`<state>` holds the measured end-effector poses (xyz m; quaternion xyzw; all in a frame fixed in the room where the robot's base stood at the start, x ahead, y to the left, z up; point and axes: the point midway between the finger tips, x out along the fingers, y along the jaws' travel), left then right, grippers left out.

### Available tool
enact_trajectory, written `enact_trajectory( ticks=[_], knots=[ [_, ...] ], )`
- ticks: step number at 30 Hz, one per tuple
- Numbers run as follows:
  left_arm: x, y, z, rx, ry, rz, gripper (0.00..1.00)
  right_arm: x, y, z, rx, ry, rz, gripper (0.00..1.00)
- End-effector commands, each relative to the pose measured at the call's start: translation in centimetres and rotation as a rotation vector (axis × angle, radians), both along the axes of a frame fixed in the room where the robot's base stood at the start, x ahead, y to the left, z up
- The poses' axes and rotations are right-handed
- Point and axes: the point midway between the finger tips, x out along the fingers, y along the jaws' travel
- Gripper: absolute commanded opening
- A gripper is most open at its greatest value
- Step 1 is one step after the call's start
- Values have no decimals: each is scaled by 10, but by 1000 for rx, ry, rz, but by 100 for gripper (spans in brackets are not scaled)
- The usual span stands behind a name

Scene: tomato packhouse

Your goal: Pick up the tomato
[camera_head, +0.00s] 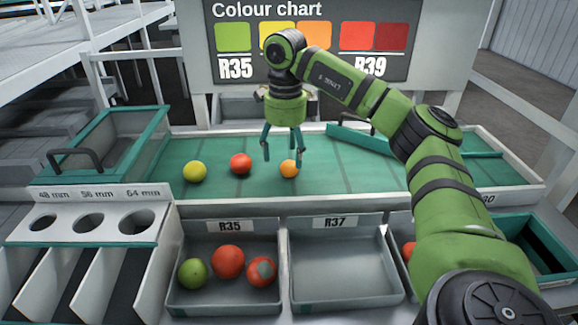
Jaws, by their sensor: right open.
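On the green belt lie a yellow-green tomato (195,171), a red tomato (241,164) and a small orange tomato (289,168). My right gripper (282,160) points down over the belt, its fingers apart. The orange tomato is by the right-hand finger, and the red tomato lies to the left of the gripper. I cannot tell whether a finger touches the orange tomato. My left gripper is not in view.
Tray R35 (173,297) holds a green tomato and two red ones, one with a greyish patch. Tray R37 (345,275) is empty. A sizing board with three holes (62,238) stands at the left. A teal-rimmed bin (150,135) and a colour chart (312,75) stand behind.

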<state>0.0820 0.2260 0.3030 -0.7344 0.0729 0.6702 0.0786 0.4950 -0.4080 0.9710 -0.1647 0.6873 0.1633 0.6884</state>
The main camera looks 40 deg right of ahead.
Motion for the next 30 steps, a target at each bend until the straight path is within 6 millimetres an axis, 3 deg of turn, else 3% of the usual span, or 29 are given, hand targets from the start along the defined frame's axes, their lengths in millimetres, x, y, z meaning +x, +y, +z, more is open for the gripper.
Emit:
enact_trajectory(
  ticks=[6, 15, 18, 20, 30],
  knots=[
    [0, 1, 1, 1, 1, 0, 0, -4, -2, -32, 0, 2, 0, 69],
    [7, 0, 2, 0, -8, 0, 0, -4, -1, -37, 0, 0, 0, 69],
    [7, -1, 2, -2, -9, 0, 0, -4, -1, -37, 0, 0, 0, 41],
    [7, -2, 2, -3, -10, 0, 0, -4, -1, -37, 0, 0, 0, 27],
    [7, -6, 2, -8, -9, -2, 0, -4, -1, -37, 0, 0, 0, 25]
  ],
)
